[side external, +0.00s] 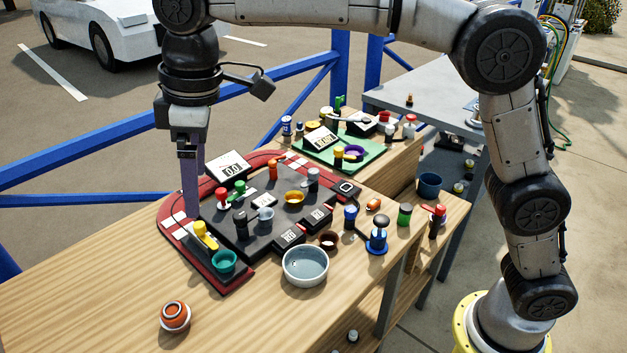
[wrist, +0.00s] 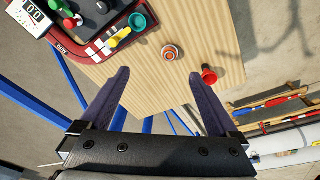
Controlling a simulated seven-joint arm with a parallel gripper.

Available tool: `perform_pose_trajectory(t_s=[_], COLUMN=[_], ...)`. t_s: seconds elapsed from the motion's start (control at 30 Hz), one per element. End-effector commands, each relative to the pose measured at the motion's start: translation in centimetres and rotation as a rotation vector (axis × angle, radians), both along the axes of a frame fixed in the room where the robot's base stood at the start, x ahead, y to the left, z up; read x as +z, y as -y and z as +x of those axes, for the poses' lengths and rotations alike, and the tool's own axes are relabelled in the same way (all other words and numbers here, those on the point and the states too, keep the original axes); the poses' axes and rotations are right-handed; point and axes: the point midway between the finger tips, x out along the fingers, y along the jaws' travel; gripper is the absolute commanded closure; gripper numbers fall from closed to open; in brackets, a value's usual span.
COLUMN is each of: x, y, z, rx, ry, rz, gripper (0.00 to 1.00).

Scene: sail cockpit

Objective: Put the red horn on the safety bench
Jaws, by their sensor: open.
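The red horn (wrist: 209,74) shows in the wrist view as a small red flared piece on the wooden bench top (wrist: 190,25), near the bench edge. I do not see it in the side view. My gripper (wrist: 158,75) is open and empty, its purple fingers spread, with the horn beyond the right fingertip. In the side view my gripper (side external: 192,212) points down over the left end of the red-and-black panel. No label marks the safety bench; a rear wooden bench (side external: 400,157) with a green mat and a grey table (side external: 440,90) stand behind, and I cannot tell which it is.
An orange-and-white round object (side external: 174,316) lies on the front bench. The panel (side external: 215,280) carries several small coloured pieces, including a teal cup (side external: 224,262). A white bowl (side external: 305,266) stands beside it. Blue railings (side external: 90,200) run behind. The front-left bench top is mostly clear.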

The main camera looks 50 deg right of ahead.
Motion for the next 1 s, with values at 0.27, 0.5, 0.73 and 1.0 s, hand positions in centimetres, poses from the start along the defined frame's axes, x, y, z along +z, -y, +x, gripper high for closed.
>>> perform_pose_trajectory(t_s=[0.27, 0.5, 0.73, 1.0], x=[3.0, 1.5, -2.7, -6.7], y=[12.7, 21.0, 26.0, 27.8], z=[-5.6, -13.1, -20.7, -25.1], rx=[-0.291, -0.535, -0.754, -0.884], ry=[0.08, 0.154, 0.228, 0.275], rz=[0.07, 0.124, 0.171, 0.198], gripper=[0.04, 0.04, 0.04, 0.04])
